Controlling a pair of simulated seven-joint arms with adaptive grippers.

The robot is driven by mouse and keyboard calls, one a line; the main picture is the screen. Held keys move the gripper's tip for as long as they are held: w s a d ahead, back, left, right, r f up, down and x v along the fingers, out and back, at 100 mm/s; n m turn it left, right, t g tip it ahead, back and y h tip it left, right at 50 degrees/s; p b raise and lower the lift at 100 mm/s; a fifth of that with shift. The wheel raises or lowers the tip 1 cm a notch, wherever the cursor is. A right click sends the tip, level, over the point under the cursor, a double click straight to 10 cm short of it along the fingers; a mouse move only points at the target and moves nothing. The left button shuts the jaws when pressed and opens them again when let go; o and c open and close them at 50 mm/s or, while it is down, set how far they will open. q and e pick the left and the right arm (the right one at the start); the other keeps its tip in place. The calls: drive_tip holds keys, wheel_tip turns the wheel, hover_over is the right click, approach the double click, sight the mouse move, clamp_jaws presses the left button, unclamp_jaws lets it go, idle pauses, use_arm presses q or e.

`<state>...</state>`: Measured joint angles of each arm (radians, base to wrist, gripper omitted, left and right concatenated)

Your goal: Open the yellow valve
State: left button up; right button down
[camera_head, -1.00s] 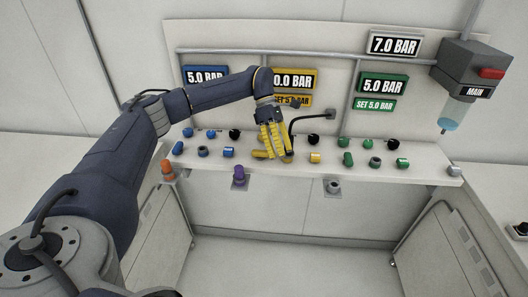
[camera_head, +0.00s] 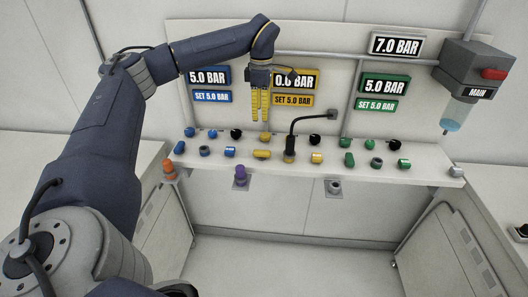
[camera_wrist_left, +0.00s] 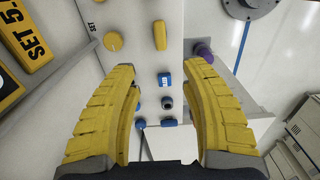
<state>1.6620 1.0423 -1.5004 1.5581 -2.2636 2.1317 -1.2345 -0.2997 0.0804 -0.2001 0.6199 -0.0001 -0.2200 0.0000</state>
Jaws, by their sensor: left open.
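A long yellow valve handle (camera_head: 262,154) lies in the front row of the white shelf, lengthwise along the row. It also shows in the left wrist view (camera_wrist_left: 160,35), beyond the fingertips. A round yellow knob (camera_head: 265,136) sits behind it; the wrist view shows it too (camera_wrist_left: 113,41). My left gripper (camera_head: 260,119) hangs above and behind the handle, fingers pointing down. It is open and empty, apart from both yellow parts. A yellow pressure display (camera_head: 303,81) above reads about 0 BAR, partly covered by my gripper. The yellow plate (camera_head: 292,100) below it reads SET 5.0 BAR. My right gripper is out of view.
A black plug with a cable (camera_head: 290,150) stands right of the handle, then a yellow cylinder (camera_head: 316,158). Blue fittings (camera_head: 230,152) are to the left, green ones (camera_head: 349,159) to the right. A purple part (camera_head: 240,174) sits at the shelf's front edge.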

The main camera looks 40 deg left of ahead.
sight(262, 151)
use_arm(q)
wheel_tip(262, 151, down, 17)
idle(0.7)
drive_tip(key=shift+c, duration=0.5)
clamp_jaws()
